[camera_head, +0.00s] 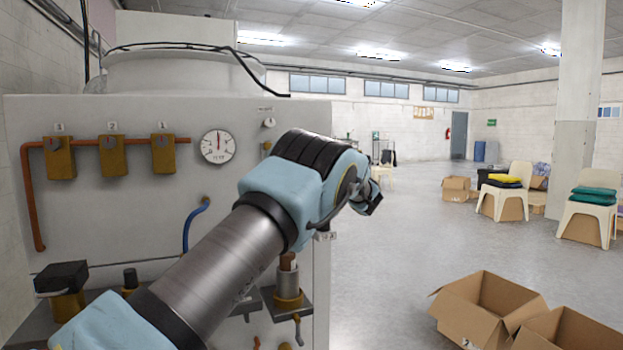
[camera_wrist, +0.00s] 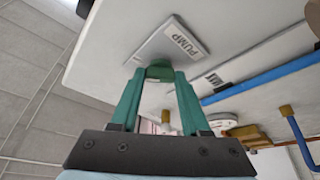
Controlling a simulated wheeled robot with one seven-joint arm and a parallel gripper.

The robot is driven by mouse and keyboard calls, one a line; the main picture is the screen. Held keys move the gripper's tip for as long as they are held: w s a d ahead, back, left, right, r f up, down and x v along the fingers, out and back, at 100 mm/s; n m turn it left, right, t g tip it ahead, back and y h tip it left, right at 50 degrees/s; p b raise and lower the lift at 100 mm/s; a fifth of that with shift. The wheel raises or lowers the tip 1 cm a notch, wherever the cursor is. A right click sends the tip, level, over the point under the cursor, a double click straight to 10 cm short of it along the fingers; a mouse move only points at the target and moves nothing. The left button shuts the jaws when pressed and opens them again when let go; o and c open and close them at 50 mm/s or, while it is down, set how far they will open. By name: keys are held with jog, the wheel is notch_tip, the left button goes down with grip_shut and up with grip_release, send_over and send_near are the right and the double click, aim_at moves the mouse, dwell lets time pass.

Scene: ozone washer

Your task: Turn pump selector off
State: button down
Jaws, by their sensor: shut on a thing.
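In the wrist view, my gripper (camera_wrist: 160,72) has its two green fingers closed in around the pump selector (camera_wrist: 159,70), a small knob on a square white plate. Only a greenish part of the knob shows between the fingertips, so which way it points cannot be told. The plate carries a label reading PUMP (camera_wrist: 186,39). In the head view, my arm crosses the front of the machine's white panel (camera_head: 100,210); my fingers and the selector are hidden behind it.
The panel holds a round gauge (camera_head: 218,146), several brass fittings along a copper pipe (camera_head: 90,141), and a blue pipe (camera_head: 194,224). Open cardboard boxes (camera_head: 487,305) stand on the floor at the lower right. Chairs (camera_head: 503,190) stand further back. The floor between is clear.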

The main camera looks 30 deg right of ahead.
jog(key=n+g, duration=0.1)
jog(key=n, duration=0.3)
jog(key=n+g+y, duration=0.1)
jog(key=n, duration=0.2)
jog(key=n+g+y+b, duration=0.1)
jog(key=n+g, duration=0.1)
jog(key=n, duration=0.2)
jog(key=shift+d+r+n, duration=0.2)
jog(key=shift+r+n, duration=0.1)
jog(key=shift+r, duration=0.05)
dwell(0.3)
jog(key=shift+c, duration=1.9)
grip_release()
jog(key=b+v, duration=0.2)
jog(key=v, duration=0.9)
